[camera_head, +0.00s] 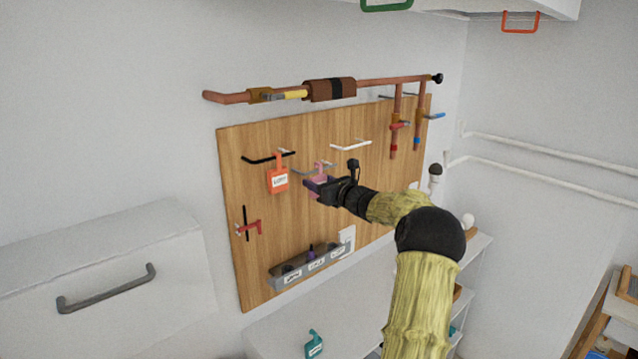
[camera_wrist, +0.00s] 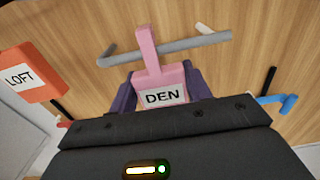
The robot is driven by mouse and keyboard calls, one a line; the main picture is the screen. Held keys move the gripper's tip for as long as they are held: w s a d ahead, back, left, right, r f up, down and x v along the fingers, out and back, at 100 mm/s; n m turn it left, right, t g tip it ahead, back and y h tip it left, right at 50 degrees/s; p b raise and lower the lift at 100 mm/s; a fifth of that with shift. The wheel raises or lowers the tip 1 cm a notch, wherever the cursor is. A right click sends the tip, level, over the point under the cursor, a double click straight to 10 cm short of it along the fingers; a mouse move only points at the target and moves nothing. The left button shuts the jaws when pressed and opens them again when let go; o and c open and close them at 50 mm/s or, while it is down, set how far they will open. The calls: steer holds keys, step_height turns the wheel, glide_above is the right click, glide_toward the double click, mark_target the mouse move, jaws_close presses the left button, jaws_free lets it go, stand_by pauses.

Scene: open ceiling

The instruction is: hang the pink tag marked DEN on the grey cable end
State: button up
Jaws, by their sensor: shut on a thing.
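The pink tag (camera_wrist: 147,42) with a white label reading DEN is held between the dark purple fingers of my gripper (camera_wrist: 162,89). My gripper (camera_head: 319,188) is shut on it, close to the wooden board. The tag's narrow pink neck points up and crosses in front of the grey cable end (camera_wrist: 190,44) in the wrist view. I cannot tell whether its hook is over the cable or touching it. In the head view the grey cable end (camera_head: 301,171) shows beside the tag (camera_head: 320,168), partly hidden by tag and gripper.
An orange LOFT tag (camera_head: 278,180) hangs on a black cable end (camera_head: 257,160) to the left. A white cable end (camera_head: 351,145) is above right. A labelled tray (camera_head: 275,281) sits low on the board (camera_head: 250,210). A copper pipe (camera_head: 385,82) runs above.

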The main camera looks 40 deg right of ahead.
steer(key=shift+f+b, duration=0.45)
stand_by(0.4)
steer(key=o, duration=1.1)
steer(key=shift+s+f, duration=0.1)
steer(key=shift+s, duration=0.2)
steer(key=s+b, duration=0.2)
steer(key=s, duration=0.3)
steer(key=s+b, duration=0.2)
steer(key=s, duration=0.4)
steer(key=s+d+b, duration=0.1)
steer(key=s+b, duration=0.2)
steer(key=s, duration=0.2)
steer(key=shift+s+d, duration=0.1)
steer(key=shift+s, duration=0.25)
